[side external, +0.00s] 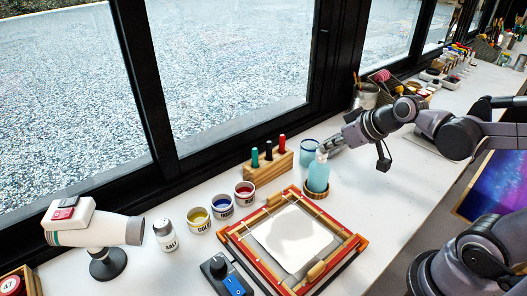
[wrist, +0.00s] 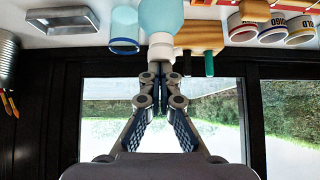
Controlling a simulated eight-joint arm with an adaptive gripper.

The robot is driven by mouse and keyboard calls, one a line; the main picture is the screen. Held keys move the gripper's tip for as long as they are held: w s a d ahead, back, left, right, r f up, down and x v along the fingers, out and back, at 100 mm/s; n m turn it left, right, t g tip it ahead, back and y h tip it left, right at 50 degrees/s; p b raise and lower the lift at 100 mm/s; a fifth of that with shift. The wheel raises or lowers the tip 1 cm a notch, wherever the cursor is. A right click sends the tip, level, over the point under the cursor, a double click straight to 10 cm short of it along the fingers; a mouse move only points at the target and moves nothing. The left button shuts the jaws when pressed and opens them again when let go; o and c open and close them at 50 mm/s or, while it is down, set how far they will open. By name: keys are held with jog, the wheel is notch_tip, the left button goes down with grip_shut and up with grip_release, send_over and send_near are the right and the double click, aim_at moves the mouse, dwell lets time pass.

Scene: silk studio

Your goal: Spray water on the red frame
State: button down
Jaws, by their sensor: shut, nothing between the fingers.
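The red frame (side external: 240,250) lies flat on the white table, with white fabric (side external: 292,238) stretched inside it and a greyish patch in its middle. A light blue bottle with a whitish top (side external: 317,178) stands upright in a round wooden holder (side external: 317,193) just behind the frame. My gripper (side external: 324,153) is shut at the top of the bottle. In the wrist view, which is upside down, my gripper (wrist: 160,76) has its fingertips together just beyond the white cap (wrist: 161,50) of the bottle (wrist: 160,15). I cannot tell whether they touch it.
Paint pots (side external: 222,205), a salt shaker (side external: 166,235) and a white dryer (side external: 105,230) are at left. A switch box (side external: 225,275) touches the frame's front left.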

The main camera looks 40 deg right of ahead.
jog(key=shift+s+r, duration=0.1)
jog(key=shift+r, duration=0.2)
jog(key=w+r+v, duration=0.1)
jog(key=v, duration=1.1)
jog(key=shift+w+r, duration=0.3)
jog(key=shift+w, duration=0.1)
jog(key=shift+r, duration=0.1)
jog(key=shift+s+d+r, duration=0.15)
jog(key=shift+s+r, duration=0.1)
jog(key=shift+r, duration=0.6)
jog(key=shift+w+f, duration=0.1)
